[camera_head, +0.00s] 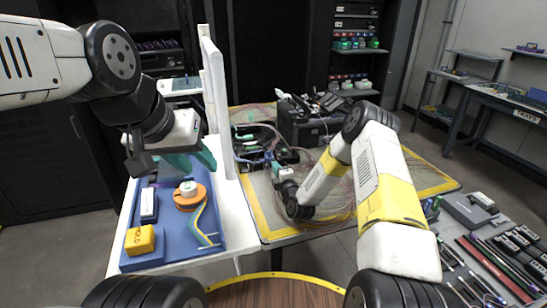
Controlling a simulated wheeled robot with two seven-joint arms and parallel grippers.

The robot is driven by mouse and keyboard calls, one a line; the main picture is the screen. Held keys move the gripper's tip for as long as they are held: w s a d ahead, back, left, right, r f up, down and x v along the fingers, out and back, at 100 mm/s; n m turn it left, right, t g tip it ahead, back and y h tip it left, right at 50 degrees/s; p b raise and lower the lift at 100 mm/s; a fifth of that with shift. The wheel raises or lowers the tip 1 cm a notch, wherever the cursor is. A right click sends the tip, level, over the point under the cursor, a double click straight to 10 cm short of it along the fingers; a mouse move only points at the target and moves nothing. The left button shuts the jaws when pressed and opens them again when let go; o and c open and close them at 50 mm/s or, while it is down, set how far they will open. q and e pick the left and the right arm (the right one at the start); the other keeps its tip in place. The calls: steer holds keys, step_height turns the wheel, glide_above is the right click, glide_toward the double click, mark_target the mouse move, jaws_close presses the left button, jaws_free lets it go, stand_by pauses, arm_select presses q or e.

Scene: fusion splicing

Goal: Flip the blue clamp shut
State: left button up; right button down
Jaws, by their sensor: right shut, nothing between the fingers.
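A small blue part (269,157), which may be the blue clamp, shows on the middle table just beyond my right gripper. It is too small to tell whether it is open or shut. My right gripper (277,172) is shut and empty, low over the table and close to that part. I cannot tell whether they touch. My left gripper (183,160) hangs over the far part of a blue tray on the left table. Its fingers overlap dark arm parts, so I cannot tell whether it is open.
The blue tray (165,241) holds an orange spool (189,195), a yellow box (140,240) and a white-topped block (149,205). A white upright panel (216,105) stands between the arms. A black case (306,125) and loose fibres lie on the middle table. Several tools lie at right.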

mark_target(269, 159)
steer(key=shift+x, duration=1.7)
steer(key=shift+r, duration=0.1)
